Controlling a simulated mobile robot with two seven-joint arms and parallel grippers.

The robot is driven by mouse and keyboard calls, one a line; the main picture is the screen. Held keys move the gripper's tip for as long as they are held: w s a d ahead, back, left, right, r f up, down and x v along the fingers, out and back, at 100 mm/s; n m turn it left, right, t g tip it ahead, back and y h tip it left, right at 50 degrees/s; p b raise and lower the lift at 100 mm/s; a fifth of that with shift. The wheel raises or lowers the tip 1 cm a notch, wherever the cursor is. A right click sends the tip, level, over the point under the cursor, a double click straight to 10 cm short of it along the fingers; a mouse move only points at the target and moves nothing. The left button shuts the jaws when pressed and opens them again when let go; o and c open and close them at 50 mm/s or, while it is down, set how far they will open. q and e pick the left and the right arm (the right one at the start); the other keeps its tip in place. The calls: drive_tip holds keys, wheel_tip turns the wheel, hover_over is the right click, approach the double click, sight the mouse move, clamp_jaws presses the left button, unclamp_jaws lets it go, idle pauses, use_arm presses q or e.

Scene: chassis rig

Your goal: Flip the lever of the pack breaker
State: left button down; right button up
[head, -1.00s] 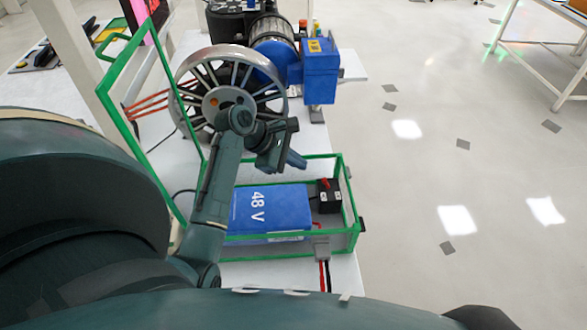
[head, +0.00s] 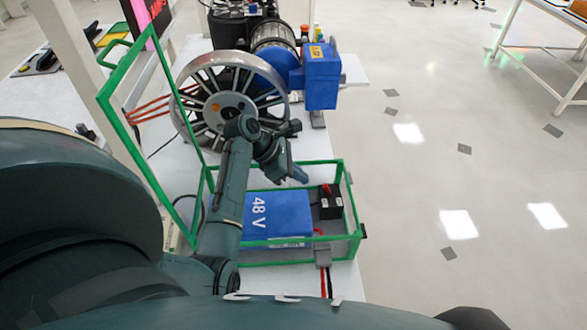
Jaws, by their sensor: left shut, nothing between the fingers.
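The pack breaker (head: 330,204) is a small black box with a red lever (head: 326,189) on top. It sits at the right end inside a green-framed case, beside the blue 48 V battery pack (head: 277,216). The case's green-framed lid (head: 119,76) stands open on the left. My left gripper (head: 301,176) is shut and empty. It points down and to the right, above the case's back edge, a little left of the breaker and apart from it in the picture. My right gripper does not show.
A large spoked wheel (head: 198,75) and a blue motor unit (head: 322,80) stand behind the case on the white bench (head: 345,281). Red and black cables (head: 324,279) leave the case's front. Open floor (head: 430,200) lies to the right.

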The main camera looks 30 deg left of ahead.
sight(328, 189)
use_arm(q)
drive_tip(key=x, duration=0.5)
drive_tip(key=shift+w, duration=0.2)
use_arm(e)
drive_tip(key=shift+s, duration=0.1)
